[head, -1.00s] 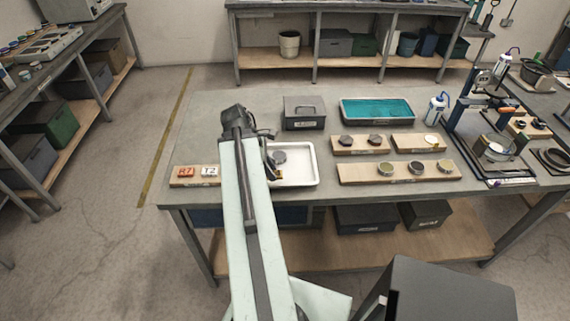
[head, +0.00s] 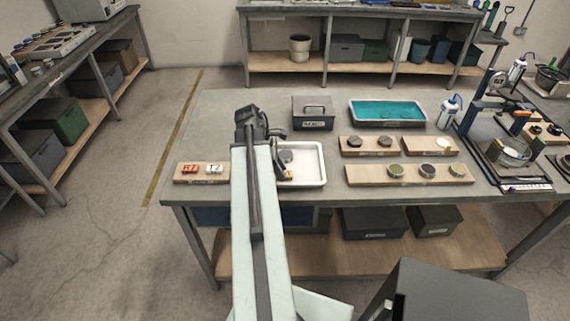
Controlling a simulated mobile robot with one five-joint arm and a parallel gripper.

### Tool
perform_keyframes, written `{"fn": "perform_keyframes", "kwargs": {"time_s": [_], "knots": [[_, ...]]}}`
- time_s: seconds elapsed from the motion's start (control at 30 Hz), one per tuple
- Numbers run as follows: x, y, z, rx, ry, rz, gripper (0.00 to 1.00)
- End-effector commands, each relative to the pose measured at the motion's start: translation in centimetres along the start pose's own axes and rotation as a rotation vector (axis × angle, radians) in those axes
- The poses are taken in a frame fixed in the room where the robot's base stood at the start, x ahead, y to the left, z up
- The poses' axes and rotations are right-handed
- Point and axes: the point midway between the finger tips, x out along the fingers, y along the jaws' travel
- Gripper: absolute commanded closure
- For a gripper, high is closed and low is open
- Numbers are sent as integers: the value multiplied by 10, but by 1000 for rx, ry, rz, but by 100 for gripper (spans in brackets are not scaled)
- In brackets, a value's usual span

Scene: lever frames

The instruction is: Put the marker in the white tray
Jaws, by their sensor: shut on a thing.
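The white tray (head: 318,181) lies near the front edge of the workbench, its left side hidden behind my arm. My gripper (head: 284,172) is over the tray, largely hidden by my arm and small in view. It is shut on a small piece with a yellowish patch, which appears to be the marker (head: 288,179). Whether that piece touches the tray floor I cannot tell. A red tile labelled R7 (head: 190,169) and a white tile labelled T2 (head: 215,169) sit on a wooden board left of my arm.
A dark lidded box (head: 312,113) stands behind the tray, with a teal-filled tray (head: 388,112) beside it. Wooden boards (head: 365,178) with round pieces lie to the right. A stand (head: 493,125) and a wash bottle (head: 449,110) are further right.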

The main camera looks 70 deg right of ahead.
Motion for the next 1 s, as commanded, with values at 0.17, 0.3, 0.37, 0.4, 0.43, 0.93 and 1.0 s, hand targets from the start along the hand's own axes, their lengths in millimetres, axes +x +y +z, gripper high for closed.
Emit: {"fn": "perform_keyframes", "kwargs": {"time_s": [0.17,0.3,0.37,0.4,0.43,0.93,1.0], "knots": [[2,0,0,1,0,-1,48],[2,0,0,2,0,-1,48],[2,0,0,2,0,-1,48],[2,0,1,2,0,-1,48],[1,0,1,2,0,-1,48],[-81,0,7,1,0,-1,48],[-97,1,7,2,0,-1,48]]}}
